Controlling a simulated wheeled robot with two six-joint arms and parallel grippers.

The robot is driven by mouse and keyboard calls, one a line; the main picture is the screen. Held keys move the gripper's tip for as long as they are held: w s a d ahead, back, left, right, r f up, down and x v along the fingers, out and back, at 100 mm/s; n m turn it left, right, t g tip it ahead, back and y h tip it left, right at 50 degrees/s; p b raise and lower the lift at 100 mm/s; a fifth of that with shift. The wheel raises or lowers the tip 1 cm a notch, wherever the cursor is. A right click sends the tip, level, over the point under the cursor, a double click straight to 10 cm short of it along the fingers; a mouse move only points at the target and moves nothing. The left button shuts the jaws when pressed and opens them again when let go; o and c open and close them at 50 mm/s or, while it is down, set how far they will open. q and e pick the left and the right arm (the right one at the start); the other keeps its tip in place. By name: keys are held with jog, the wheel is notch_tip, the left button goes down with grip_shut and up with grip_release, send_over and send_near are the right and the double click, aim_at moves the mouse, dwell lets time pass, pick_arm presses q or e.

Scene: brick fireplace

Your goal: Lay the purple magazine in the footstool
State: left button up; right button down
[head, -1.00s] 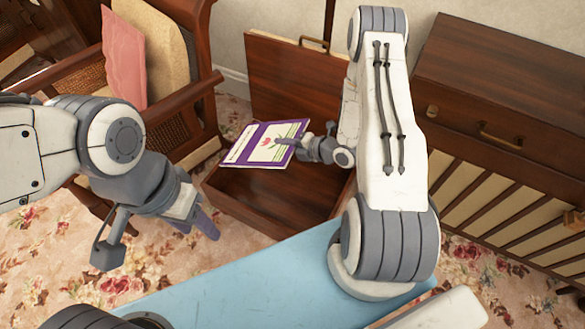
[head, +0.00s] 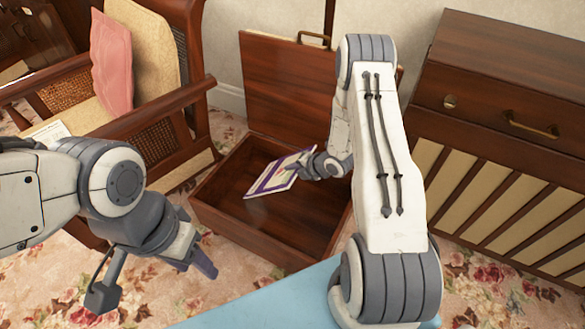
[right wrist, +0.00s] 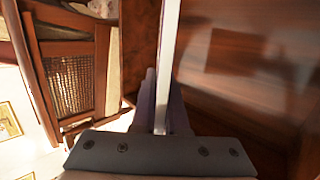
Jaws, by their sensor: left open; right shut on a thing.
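The footstool (head: 262,242) is a dark wooden box on the floor with its lid (head: 275,85) raised at the back. My right gripper (head: 302,168) is shut on the purple magazine (head: 268,186) and holds it tilted over the open box; whether its lower edge touches the box floor I cannot tell. In the right wrist view the magazine (right wrist: 169,55) is edge-on, a thin pale strip between the fingers (right wrist: 161,105). My left gripper (head: 203,263) is open and empty, in front of the box at the left.
A wooden armchair (head: 150,135) with a pink cushion (head: 112,65) stands close at the left. A wooden cabinet (head: 490,130) with slatted lower panels stands at the right. A pale blue surface (head: 265,308) lies in front. The box interior looks clear around the magazine.

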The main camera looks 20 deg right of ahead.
notch_tip(320, 180, down, 14)
jog(key=b, duration=1)
jog(key=shift+f+b, duration=0.2)
jog(key=shift+b, duration=0.1)
jog(key=c, duration=0.9)
grip_release()
jog(key=shift+o, duration=0.2)
jog(key=p+v, duration=0.4)
jog(key=v, duration=0.6)
jog(key=shift+r, duration=0.2)
